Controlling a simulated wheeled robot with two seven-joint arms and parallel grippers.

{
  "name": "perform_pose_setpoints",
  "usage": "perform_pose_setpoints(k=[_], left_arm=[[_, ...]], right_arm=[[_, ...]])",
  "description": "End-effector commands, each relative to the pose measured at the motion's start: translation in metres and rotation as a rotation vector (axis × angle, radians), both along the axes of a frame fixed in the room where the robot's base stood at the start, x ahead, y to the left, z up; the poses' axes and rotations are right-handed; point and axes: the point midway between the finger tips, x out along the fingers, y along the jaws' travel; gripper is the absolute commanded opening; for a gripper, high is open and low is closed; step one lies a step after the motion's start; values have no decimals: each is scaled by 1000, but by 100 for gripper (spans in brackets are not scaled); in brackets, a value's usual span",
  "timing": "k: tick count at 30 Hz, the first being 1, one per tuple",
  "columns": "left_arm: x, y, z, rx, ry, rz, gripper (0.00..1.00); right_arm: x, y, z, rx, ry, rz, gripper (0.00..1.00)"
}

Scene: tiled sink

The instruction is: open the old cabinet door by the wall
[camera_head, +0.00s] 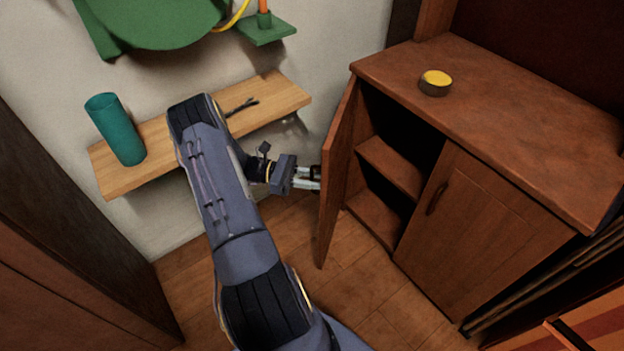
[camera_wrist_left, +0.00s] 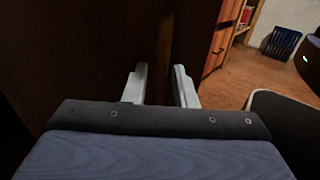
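The old cabinet (camera_head: 480,110) stands at the right in the head view. Its left door (camera_head: 338,165) is swung well out, showing dark shelves inside. Its right door (camera_head: 480,230) is closed and has a dark handle (camera_head: 437,198). My left gripper (camera_head: 312,178) is at the outer face of the open door, near its free edge. The left wrist view shows its two pale fingers (camera_wrist_left: 160,85) apart, with a narrow brown strip between them and no clear grip. I cannot make out the open door's handle. My right gripper is not in view.
A yellow-topped round tin (camera_head: 435,83) sits on the cabinet top. A wooden wall shelf (camera_head: 205,135) holds a teal cylinder (camera_head: 116,130) behind my left arm. Wooden floor (camera_head: 350,290) is clear in front of the cabinet. Dark woodwork (camera_head: 60,250) stands at the left.

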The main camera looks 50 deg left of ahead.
Motion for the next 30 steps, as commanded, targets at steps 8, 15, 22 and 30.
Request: perform_pose_setpoints(k=[8, 15, 22, 30], left_arm=[[0, 0, 37, 1, 0, 0, 25], [-26, -31, 84, -4, -1, -4, 35], [-56, -67, 111, -5, 1, -2, 25], [-83, -100, 127, -2, 1, 1, 25]], right_arm=[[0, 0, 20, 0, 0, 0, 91], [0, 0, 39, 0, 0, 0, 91], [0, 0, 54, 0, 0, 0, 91], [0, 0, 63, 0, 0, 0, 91]])
